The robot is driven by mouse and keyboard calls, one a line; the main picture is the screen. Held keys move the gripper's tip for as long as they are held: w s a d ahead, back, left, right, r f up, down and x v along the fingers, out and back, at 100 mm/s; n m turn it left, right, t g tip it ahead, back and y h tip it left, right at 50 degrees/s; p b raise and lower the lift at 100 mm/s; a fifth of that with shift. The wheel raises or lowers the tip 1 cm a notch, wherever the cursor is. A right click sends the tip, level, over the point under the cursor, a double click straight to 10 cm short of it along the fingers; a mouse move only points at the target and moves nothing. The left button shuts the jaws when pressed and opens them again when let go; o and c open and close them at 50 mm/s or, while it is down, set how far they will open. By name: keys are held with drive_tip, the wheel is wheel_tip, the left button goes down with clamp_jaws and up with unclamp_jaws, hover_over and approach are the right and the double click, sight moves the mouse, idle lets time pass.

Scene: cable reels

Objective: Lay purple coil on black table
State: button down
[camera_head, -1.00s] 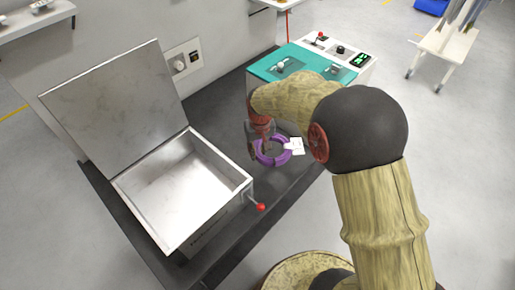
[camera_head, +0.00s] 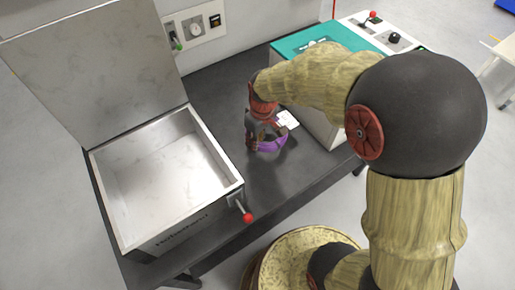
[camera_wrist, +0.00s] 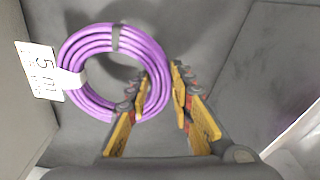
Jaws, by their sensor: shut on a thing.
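The purple coil (camera_head: 271,146) is a ring of cable with dark and white ties and a white tag (camera_head: 288,119). It is over the black table (camera_head: 218,92), between the open metal box and the teal-topped machine. The wrist view shows the coil (camera_wrist: 88,41) nearly whole, with its tag reading "5 m" at left. My gripper (camera_wrist: 162,92) is shut on the coil's right rim, one finger on each side. In the head view my gripper (camera_head: 262,136) hides part of the coil. I cannot tell whether the coil touches the tabletop.
The open metal box (camera_head: 165,180) with a raised lid (camera_head: 100,65) stands at left. Its red-knobbed lever (camera_head: 246,215) sticks out toward the coil. The teal-and-white machine (camera_head: 318,50) stands at right. Bare tabletop lies behind and in front of the coil.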

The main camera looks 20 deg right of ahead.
sight(255, 155)
drive_tip(key=shift+f+b, duration=1)
drive_tip(key=shift+f, duration=2.2)
drive_tip(key=shift+f, duration=0.15)
drive_tip(key=c, duration=1.7)
unclamp_jaws()
drive_tip(key=shift+o, duration=0.6)
